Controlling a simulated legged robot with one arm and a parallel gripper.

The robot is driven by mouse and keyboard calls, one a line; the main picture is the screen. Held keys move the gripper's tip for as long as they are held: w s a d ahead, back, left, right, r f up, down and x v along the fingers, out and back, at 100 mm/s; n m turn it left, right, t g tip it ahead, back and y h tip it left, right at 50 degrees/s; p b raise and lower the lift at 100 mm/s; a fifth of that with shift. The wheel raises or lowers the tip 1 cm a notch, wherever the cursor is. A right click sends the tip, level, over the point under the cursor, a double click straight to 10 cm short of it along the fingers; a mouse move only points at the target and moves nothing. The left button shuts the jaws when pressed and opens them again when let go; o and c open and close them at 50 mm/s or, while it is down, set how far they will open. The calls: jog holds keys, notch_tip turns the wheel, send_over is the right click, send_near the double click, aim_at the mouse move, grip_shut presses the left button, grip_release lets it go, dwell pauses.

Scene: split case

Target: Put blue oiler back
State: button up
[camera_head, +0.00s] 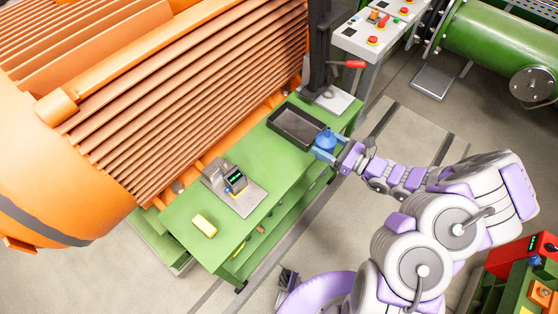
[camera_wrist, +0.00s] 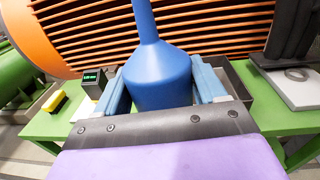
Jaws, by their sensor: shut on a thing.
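The blue oiler (camera_head: 326,138) is a rounded can with a narrow spout. It fills the middle of the wrist view (camera_wrist: 160,78), upright, spout pointing up. My gripper (camera_head: 324,151) is shut on its body, with one light-blue finger on each side in the wrist view (camera_wrist: 162,88). The oiler is at the right end of the dark tray (camera_head: 273,121), overlapping its near right rim in the head view. I cannot tell whether its base touches the tray or table; the base is hidden behind my gripper in the wrist view.
The green table (camera_head: 180,215) carries the tray, a grey plate with a small display device (camera_head: 236,181), and a yellow block (camera_head: 204,225). A dark post on a pale base (camera_head: 332,99) stands beyond the tray. The orange ribbed machine (camera_head: 190,80) borders the table's far side.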

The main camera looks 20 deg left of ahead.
jog(key=s+a+f+n+g, duration=0.1)
jog(key=s+a+f+g, duration=0.1)
jog(key=s+a, duration=0.2)
jog(key=s+a+f+n+g+p, duration=0.1)
jog(key=s+a+f, duration=0.2)
jog(key=s, duration=0.4)
jog(key=s+a+f+n+g+y+p, duration=0.1)
jog(key=s+a+f+g, duration=0.1)
jog(key=s+a, duration=0.3)
jog(key=shift+s+a+f+n+g, duration=0.1)
jog(key=shift+s+f+n+g, duration=0.2)
jog(key=shift+f, duration=0.2)
jog(key=shift+w+a+f, duration=0.15)
jog(key=shift+w+a, duration=0.05)
jog(key=shift+w, duration=0.1)
jog(key=w, duration=0.5)
jog(key=w+a+f+b, duration=0.1)
jog(key=w, duration=0.4)
jog(key=w+a+b, duration=0.1)
jog(key=w, duration=0.4)
jog(key=shift+a+f, duration=0.15)
jog(key=shift+a, duration=0.05)
jog(key=shift+f+b, duration=0.7)
jog(key=shift+f, duration=1.15)
jog(key=o, duration=1.2)
jog(key=shift+r, duration=0.1)
jog(key=shift+c, duration=0.2)
